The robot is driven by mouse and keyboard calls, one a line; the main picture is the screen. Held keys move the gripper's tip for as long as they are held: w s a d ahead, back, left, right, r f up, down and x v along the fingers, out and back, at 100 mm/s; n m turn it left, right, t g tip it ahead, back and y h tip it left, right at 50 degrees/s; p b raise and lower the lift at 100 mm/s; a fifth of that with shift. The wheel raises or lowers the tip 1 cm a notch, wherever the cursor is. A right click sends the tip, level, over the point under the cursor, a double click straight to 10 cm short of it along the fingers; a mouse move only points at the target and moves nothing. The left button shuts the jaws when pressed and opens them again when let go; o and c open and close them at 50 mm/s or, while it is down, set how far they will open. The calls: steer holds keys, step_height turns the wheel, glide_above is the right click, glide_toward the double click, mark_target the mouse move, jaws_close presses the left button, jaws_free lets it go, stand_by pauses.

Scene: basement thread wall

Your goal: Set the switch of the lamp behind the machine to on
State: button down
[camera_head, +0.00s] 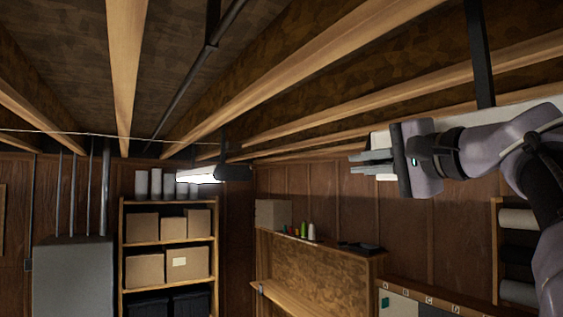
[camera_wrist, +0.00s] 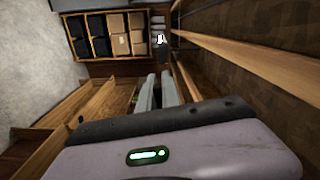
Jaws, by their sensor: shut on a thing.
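My gripper (camera_head: 368,163) is raised at the right, close under the ceiling beams, with its fingers pointing left. In the wrist view the two grey fingers (camera_wrist: 157,93) are close together; what lies between them is too small to make out. A lit white lamp (camera_head: 200,175) with a dark end hangs near the far corner, well beyond the fingers; it also shows small in the wrist view (camera_wrist: 160,39). A long pale fixture (camera_head: 452,122) hangs behind my gripper on a black rod. I cannot make out any switch, nor tell which lamp is the task's.
A grey metal cabinet (camera_head: 72,280) with pipes stands at the left. A shelf (camera_head: 168,243) of boxes is at the back. A wooden bench unit (camera_head: 318,268) with thread spools stands along the right wall. Wooden beams (camera_head: 300,75) and a thin line cross overhead.

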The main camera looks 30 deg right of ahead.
steer(key=shift+d+r+m+p, duration=0.1)
steer(key=shift+r+m+p, duration=0.25)
steer(key=shift+m+p, duration=0.6)
steer(key=shift+r+m+p, duration=0.35)
steer(key=shift+m+p, duration=0.1)
steer(key=shift+m, duration=1)
steer(key=shift+d+r+m+p, duration=0.1)
steer(key=shift+r+m+p, duration=0.25)
steer(key=shift+m+p, duration=0.6)
steer(key=shift+m, duration=0.45)
steer(key=c, duration=1.5)
jaws_free()
steer(key=shift+c, duration=0.2)
